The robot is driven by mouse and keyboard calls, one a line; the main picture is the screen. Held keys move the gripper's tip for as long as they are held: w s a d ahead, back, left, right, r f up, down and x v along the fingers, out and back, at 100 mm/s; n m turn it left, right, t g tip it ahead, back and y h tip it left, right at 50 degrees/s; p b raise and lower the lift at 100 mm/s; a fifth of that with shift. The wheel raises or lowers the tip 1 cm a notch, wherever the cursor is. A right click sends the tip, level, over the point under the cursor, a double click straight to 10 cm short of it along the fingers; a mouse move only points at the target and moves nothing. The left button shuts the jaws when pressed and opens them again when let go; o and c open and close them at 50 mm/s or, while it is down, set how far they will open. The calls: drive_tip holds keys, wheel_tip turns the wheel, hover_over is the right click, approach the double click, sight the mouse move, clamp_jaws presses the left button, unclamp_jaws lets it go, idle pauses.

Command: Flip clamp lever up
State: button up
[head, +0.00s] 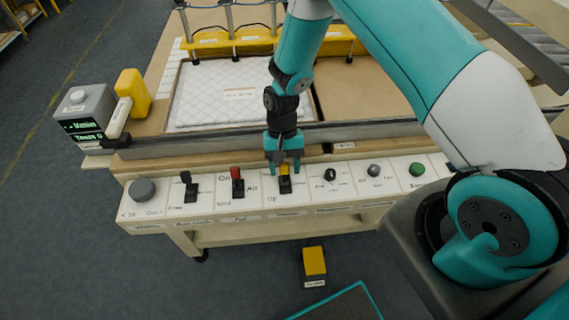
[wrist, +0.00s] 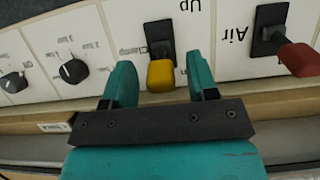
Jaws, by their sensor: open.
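The clamp lever (head: 285,184) is a black switch with a yellow handle on the white control panel, beneath my gripper in the head view. In the wrist view, the yellow-tipped lever (wrist: 161,72) lies between the two teal fingers, with "Clamp" and "Up" printed near it. My gripper (head: 284,168) points down at the panel, its fingers apart on either side of the yellow handle. In the wrist view, my gripper (wrist: 161,82) is open, with a visible gap on both sides of the handle. I cannot tell the lever's exact position.
The red air lever (head: 237,182) stands left of the clamp lever, with another black lever (head: 190,187) beyond it. Black knobs (head: 330,175) and a green button (head: 417,169) are to the right. A padded white sheet (head: 222,95) lies behind the rail. A yellow pedal (head: 314,262) is on the floor.

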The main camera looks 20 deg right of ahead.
drive_tip(key=c, duration=0.9)
